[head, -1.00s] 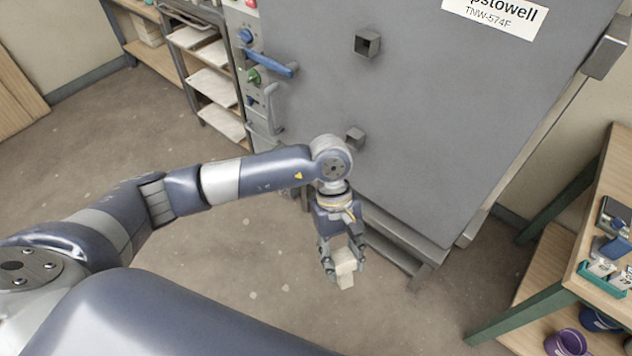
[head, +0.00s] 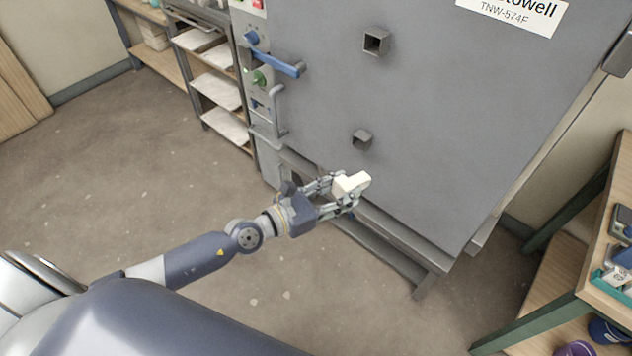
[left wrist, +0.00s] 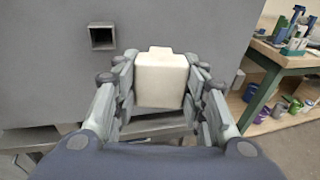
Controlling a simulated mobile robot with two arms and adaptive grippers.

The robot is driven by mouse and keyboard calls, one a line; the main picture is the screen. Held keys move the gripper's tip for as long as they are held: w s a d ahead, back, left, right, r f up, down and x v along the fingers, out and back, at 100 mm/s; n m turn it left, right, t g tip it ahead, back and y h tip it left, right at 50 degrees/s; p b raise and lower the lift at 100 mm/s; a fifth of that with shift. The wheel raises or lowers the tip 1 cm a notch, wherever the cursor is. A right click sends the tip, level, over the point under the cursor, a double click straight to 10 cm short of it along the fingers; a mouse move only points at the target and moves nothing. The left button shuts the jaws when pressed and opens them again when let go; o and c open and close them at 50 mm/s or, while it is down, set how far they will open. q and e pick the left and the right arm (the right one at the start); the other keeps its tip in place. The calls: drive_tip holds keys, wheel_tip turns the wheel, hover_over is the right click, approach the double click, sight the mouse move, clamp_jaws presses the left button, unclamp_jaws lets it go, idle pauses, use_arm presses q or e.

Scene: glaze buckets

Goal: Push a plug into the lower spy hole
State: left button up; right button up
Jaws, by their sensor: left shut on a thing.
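A cream, block-shaped plug (head: 351,184) is held between the fingers of my left gripper (head: 338,197), which is shut on it. In the left wrist view the plug (left wrist: 161,80) sits between both fingers, its narrower end pointing away from me. The lower spy hole (head: 362,139) is a short square metal tube on the grey kiln door (head: 440,130). The plug is below this hole in the head view and apart from it. A square hole (left wrist: 102,37) shows left of the plug in the left wrist view. The upper spy hole (head: 376,41) is higher on the door.
A blue handle (head: 275,63) and a control panel are at the door's left. A rack (head: 222,95) with pale shelves stands farther left. A green-legged workbench (head: 560,262) with tools and buckets is at the right. The floor between is clear.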

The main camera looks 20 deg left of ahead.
use_arm(q)
drive_tip(key=w+a+n+t+y, duration=0.1)
drive_tip(key=a+n+t+y, duration=0.2)
drive_tip(key=a, duration=0.3)
drive_tip(key=x, duration=0.6)
drive_tip(key=shift+w+f, duration=0.4)
drive_tip(key=shift+w, duration=0.05)
use_arm(e)
drive_tip(key=shift+s+a+f, duration=0.1)
drive_tip(key=shift+a+f, duration=0.05)
use_arm(q)
drive_tip(key=shift+w, duration=0.2)
use_arm(e)
drive_tip(key=shift+f, duration=0.15)
use_arm(q)
drive_tip(key=shift+w+d+r, duration=0.1)
drive_tip(key=shift+w, duration=0.1)
use_arm(e)
drive_tip(key=shift+a, duration=0.2)
use_arm(q)
drive_tip(key=shift+b+x, duration=0.4)
drive_tip(key=shift+x, duration=0.4)
use_arm(e)
drive_tip(key=shift+f, duration=0.2)
use_arm(q)
drive_tip(key=shift+w+d, duration=0.1)
drive_tip(key=shift+w, duration=0.05)
use_arm(e)
drive_tip(key=shift+d, duration=0.15)
